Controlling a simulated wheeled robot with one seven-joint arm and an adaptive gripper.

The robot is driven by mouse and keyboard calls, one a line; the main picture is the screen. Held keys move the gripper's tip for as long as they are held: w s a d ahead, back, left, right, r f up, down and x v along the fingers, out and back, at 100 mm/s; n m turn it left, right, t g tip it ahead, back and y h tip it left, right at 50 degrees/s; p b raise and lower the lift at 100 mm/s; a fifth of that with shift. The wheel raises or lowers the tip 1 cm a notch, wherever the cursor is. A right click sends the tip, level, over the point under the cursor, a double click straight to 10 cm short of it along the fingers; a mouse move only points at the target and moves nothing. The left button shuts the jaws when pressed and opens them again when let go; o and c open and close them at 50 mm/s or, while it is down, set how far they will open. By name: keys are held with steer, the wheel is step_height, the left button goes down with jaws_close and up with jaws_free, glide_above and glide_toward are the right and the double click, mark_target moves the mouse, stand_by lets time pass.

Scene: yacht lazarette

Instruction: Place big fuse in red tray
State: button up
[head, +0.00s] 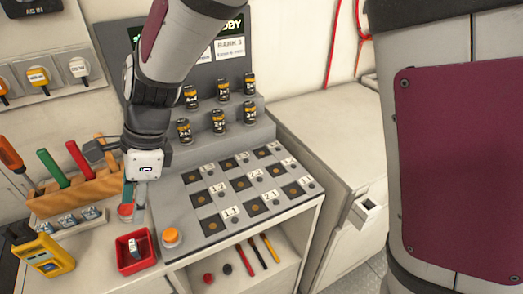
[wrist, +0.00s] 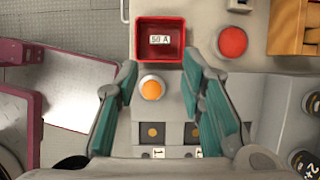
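The red tray (head: 121,258) stands at the front left of the counter in the head view, and at the top centre of the wrist view (wrist: 140,40). Inside it is a small piece with a white face reading "50 A" (wrist: 159,40); I cannot tell whether it is a big fuse or a label. My gripper (wrist: 163,72) is open, with its teal fingers spread and nothing between them. It hangs above the counter, pointing down, on the near side of the tray in the wrist view. In the head view my gripper (head: 135,195) partly hides a red button.
A grey panel (head: 245,184) of square sockets lies right of the tray, with an orange knob (head: 171,236). Several black cylinders (head: 184,130) stand on a stepped rack behind. A wooden tool rack (head: 75,195), small blocks (head: 67,220) and a yellow meter (head: 45,255) are left.

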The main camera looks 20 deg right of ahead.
steer(key=s+d+r+n+t+h, duration=0.15)
steer(key=d+r+n, duration=0.3)
steer(key=d, duration=0.55)
steer(key=s+d+r+n+t, duration=0.1)
steer(key=s+d+r+n, duration=0.3)
steer(key=d, duration=0.6)
steer(key=s+d+r+n+t+h, duration=0.1)
steer(key=s+d+n+t+h, duration=0.1)
steer(key=s+d+n, duration=0.4)
steer(key=s+d, duration=0.4)
steer(key=d, duration=0.3)
steer(key=shift+s+n+h, duration=0.15)
steer(key=shift+n+h, duration=0.2)
steer(key=shift+r, duration=0.2)
